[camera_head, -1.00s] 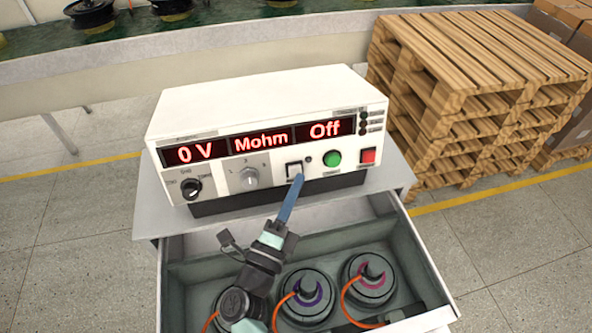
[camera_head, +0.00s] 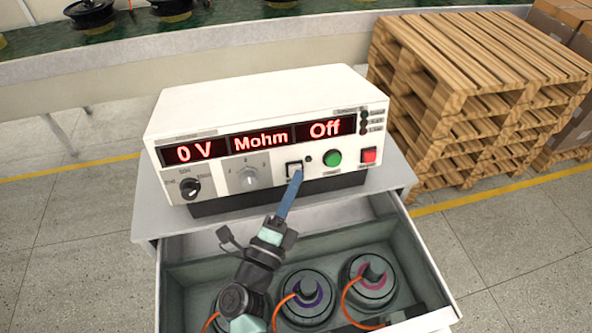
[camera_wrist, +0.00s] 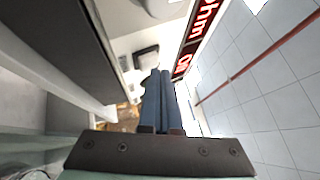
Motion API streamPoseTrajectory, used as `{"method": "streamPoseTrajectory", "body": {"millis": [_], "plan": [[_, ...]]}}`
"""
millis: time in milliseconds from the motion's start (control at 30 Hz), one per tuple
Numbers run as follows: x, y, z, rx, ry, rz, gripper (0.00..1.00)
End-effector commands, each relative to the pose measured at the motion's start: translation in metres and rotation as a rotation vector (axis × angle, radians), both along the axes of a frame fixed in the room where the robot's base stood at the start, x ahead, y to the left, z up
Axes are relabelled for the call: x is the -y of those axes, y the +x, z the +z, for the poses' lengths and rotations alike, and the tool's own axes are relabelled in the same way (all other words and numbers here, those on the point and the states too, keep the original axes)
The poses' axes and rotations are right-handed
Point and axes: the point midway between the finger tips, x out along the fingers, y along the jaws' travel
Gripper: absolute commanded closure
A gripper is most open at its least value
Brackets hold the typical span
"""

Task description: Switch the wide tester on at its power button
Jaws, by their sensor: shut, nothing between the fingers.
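The wide tester (camera_head: 255,100) is a white box on top of the grey cabinet. Its red display reads "0 V", "Mohm" and "Off". The power button (camera_head: 294,167) is a small rocker in a black frame on the lower front panel, left of the green button (camera_head: 332,158). My gripper (camera_head: 297,176) is shut and empty, its blue fingers pointing up at the power button. The tips overlap the button's lower part in the head view; I cannot tell whether they touch. The wrist view shows the closed fingers (camera_wrist: 158,100) close to the panel, beside the red display.
A red button (camera_head: 368,155) and two knobs, a black one (camera_head: 190,188) and a grey one (camera_head: 247,179), share the panel. Below, an open drawer (camera_head: 425,255) holds round motors with orange cables. Wooden pallets (camera_head: 470,90) stand at right.

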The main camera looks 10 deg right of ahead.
Motion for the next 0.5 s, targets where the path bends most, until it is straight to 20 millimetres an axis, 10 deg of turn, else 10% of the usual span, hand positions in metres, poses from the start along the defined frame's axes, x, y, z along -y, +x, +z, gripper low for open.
{"method": "streamPoseTrajectory", "body": {"millis": [500], "plan": [[-0.0001, 0.006, -0.0017, 0.001, -0.001, 0.0, 1.0]]}}
